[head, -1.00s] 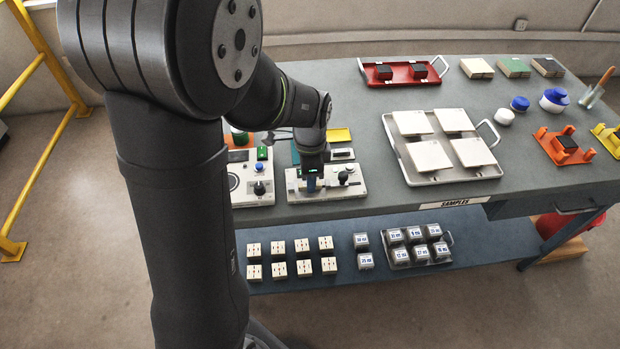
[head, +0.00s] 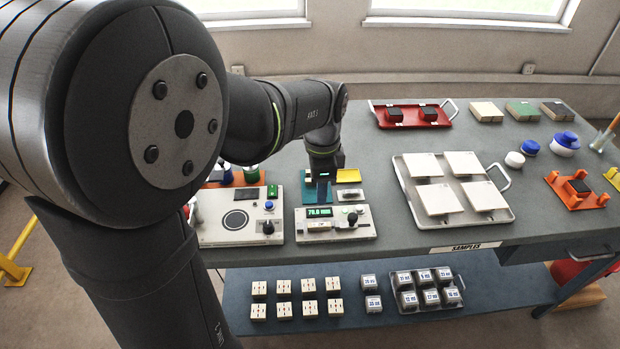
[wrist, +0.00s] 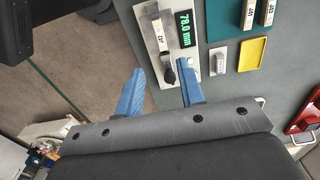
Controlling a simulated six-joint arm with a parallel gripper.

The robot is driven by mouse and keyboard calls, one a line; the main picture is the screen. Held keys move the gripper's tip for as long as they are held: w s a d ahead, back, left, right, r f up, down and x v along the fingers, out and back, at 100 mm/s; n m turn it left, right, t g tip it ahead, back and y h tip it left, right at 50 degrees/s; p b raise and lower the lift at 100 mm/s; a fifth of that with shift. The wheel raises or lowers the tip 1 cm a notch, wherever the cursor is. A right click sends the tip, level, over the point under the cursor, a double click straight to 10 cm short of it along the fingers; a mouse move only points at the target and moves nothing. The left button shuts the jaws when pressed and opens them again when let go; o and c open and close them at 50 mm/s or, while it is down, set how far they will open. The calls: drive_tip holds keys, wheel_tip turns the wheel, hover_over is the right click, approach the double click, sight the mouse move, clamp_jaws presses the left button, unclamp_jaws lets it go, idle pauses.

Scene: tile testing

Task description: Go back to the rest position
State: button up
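My gripper (head: 322,188) is above the bench behind the measuring device in the head view. In the wrist view its two blue fingers (wrist: 162,90) stand apart with nothing held between them; the gripper is open. The measuring device (head: 335,233) is a pale box with a black knob and a green display reading about 78.0 mm. It also shows in the wrist view (wrist: 167,62), beyond the fingertips and apart from them. My arm is folded over the left of the head view and hides part of the bench.
A control box (head: 240,228) with a round plate and knob stands left of the device. A metal tray (head: 408,195) with pale tiles is to the right, and a red tray (head: 378,120) is behind. A yellow tray (head: 348,175) lies close to my gripper. Several blocks sit on the lower shelf.

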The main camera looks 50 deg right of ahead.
hover_over(319, 224)
drive_tip(key=shift+f, duration=4.25)
drive_tip(key=shift+f, duration=1.8)
wheel_tip(319, 224, up, 4)
drive_tip(key=s+a+r, duration=0.2)
drive_tip(key=s+r, duration=0.5)
drive_tip(key=s, duration=0.4)
drive_tip(key=w+d+n, duration=0.5)
drive_tip(key=w+n, duration=0.2)
drive_tip(key=n, duration=0.5)
drive_tip(key=w+d+n, duration=0.5)
drive_tip(key=w+n, duration=0.2)
drive_tip(key=n, duration=0.6)
drive_tip(key=shift+w+f+n, duration=0.25)
drive_tip(key=shift+w+n, duration=0.05)
drive_tip(key=shift+w, duration=0.05)
